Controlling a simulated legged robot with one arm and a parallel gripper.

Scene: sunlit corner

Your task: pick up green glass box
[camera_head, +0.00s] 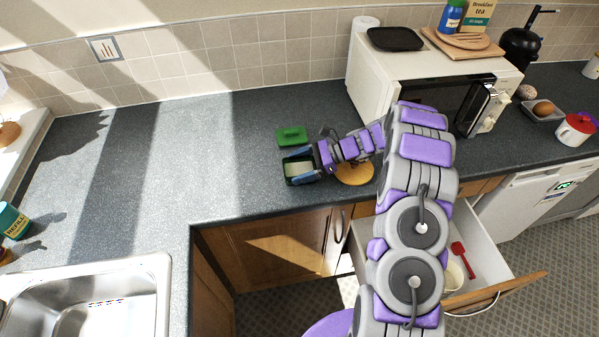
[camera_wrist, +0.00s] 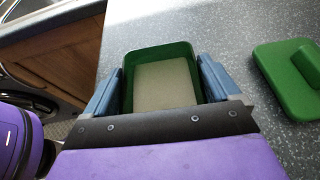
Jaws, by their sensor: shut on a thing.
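The green glass box (camera_head: 299,169) is on or just above the grey worktop near its front edge; I cannot tell whether it touches the surface. It is open at the top and has a pale block inside, which also shows in the wrist view (camera_wrist: 165,85). My gripper (camera_head: 302,172) is shut on the box, with one blue finger on each side of it in the wrist view (camera_wrist: 160,90). The green lid (camera_head: 291,136) lies on the worktop behind the box, and to its right in the wrist view (camera_wrist: 290,80).
A white microwave (camera_head: 375,80) stands to the right at the back. A round wooden board (camera_head: 355,173) lies right of the box, partly behind my arm. A drawer (camera_head: 487,235) stands open below the worktop. A sink (camera_head: 90,305) is at lower left. The worktop left of the box is clear.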

